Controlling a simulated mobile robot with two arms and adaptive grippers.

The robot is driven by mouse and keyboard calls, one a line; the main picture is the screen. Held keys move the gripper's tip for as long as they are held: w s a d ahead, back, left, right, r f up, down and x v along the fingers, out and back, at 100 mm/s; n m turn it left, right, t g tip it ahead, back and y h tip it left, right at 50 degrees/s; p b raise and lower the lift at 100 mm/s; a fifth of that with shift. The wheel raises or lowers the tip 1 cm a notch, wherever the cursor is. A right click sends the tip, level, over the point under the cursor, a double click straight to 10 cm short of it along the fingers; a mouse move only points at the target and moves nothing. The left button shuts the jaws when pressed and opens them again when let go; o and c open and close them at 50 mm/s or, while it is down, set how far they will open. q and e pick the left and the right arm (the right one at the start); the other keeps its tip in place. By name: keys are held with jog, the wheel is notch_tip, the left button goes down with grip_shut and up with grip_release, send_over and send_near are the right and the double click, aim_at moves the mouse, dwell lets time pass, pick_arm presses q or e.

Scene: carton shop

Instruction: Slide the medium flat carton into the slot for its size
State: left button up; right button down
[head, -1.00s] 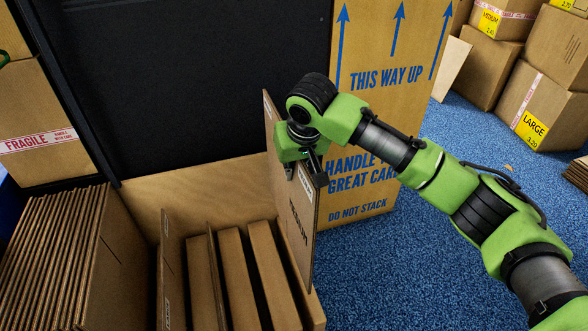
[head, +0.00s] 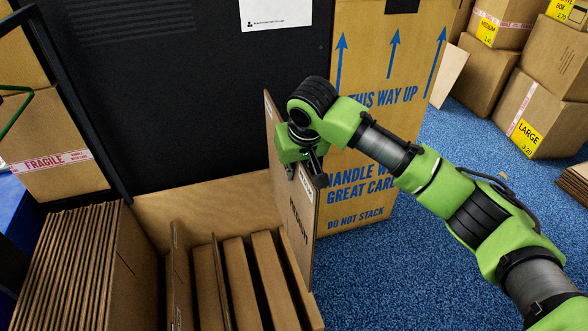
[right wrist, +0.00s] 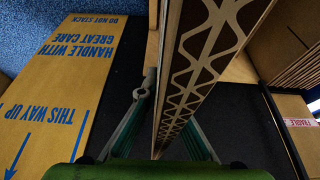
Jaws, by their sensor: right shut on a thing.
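The medium flat carton (head: 298,212) is a thin brown board with dark lettering, upright on edge in the head view. My right gripper (head: 307,173) is shut on its upper part. In the right wrist view, the carton's corrugated edge (right wrist: 196,60) runs between the fingers. The slotted rack (head: 190,205) has a pale wooden back panel and several upright dividers or boards at the bottom of the head view. The carton stands at its right side, and its lower edge appears close to the rack; I cannot tell whether it is inside a slot. My left gripper is out of view.
A tall printed carton (head: 385,130) stands just behind and right of my gripper. A stack of flat cartons (head: 65,265) fills the left. A dark panel (head: 170,110) rises behind the rack. Labelled boxes (head: 540,110) stand at the back right. Blue floor (head: 420,270) is open at right.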

notch_tip(320, 180, up, 4)
jog(key=p, duration=0.3)
jog(key=shift+r+p, duration=0.15)
jog(key=shift+p, duration=0.25)
